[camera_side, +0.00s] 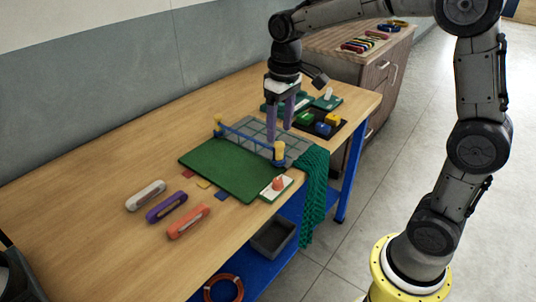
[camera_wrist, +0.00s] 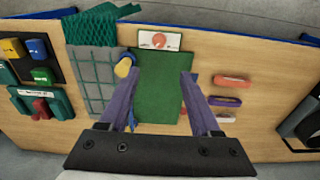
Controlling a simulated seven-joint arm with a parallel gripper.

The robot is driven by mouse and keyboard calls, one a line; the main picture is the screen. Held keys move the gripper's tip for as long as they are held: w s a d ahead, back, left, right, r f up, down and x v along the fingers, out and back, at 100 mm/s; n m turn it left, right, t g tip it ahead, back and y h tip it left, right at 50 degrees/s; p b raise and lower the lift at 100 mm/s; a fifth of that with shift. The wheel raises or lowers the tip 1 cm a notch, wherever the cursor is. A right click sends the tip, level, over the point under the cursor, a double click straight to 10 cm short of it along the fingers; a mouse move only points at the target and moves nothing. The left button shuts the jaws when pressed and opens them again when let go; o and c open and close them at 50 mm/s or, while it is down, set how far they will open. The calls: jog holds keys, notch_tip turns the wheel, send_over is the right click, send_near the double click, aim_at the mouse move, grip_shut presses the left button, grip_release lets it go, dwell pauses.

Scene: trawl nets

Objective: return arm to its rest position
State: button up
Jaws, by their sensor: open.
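My gripper (camera_side: 283,118) hangs above the workbench, over the grey grid panel behind the green mat. Its two purple fingers are apart with nothing between them. In the wrist view my gripper (camera_wrist: 157,76) shows the green mat (camera_wrist: 163,88) between and beyond its fingers. Below the gripper in the side view are the green mat (camera_side: 222,168), a blue rail (camera_side: 245,138) with yellow end posts, and the green net (camera_side: 313,185) draped over the bench edge. The fingers appear clear of the rail, but the exact gap cannot be told.
White, purple and orange handled tools (camera_side: 188,222) lie at the bench front. A black tray (camera_side: 325,131) of coloured blocks is at the right. The bench (camera_side: 90,185) is bare at left. A cabinet (camera_side: 372,75) stands behind.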

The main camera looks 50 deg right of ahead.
jog(key=s+a+r+t, duration=0.1)
jog(key=s+r+t, duration=0.15)
jog(key=s, duration=0.55)
jog(key=s+a+r+t, duration=0.15)
jog(key=s+r, duration=0.25)
jog(key=s, duration=0.5)
jog(key=shift+t, duration=0.5)
jog(key=s+f, duration=0.3)
jog(key=f, duration=0.1)
jog(key=shift+s+d+f, duration=0.2)
jog(key=shift+s+f, duration=0.15)
